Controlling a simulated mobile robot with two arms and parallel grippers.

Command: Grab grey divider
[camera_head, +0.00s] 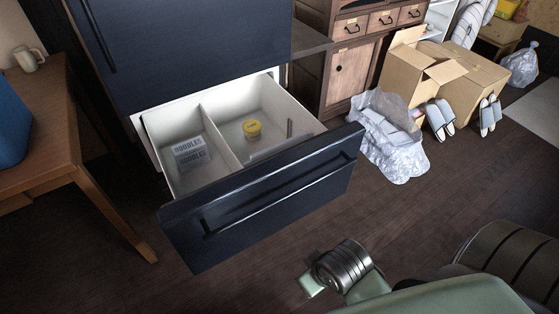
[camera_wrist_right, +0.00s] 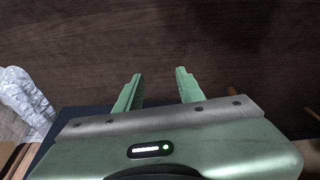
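The drawer (camera_head: 265,190) is pulled open, with a dark blue front and a pale interior. A thin light grey divider (camera_head: 219,136) stands upright inside and splits it into a left and a right compartment. A box labelled noodles (camera_head: 190,153) lies in the left compartment. A yellow-lidded tub (camera_head: 252,128) stands in the right compartment. My right gripper's green fingers (camera_wrist_right: 160,76) are apart with nothing between them, above the dark floor. In the head view my right arm is at the lower right, in front of the drawer and apart from it. My left gripper is not in view.
A wooden table (camera_head: 50,130) with a mug (camera_head: 28,59) is at the left. A crumpled plastic bag (camera_head: 390,135), cardboard boxes (camera_head: 440,75) and slippers (camera_head: 439,119) are on the floor at the right. A wooden cabinet (camera_head: 350,70) stands behind. The floor before the drawer is clear.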

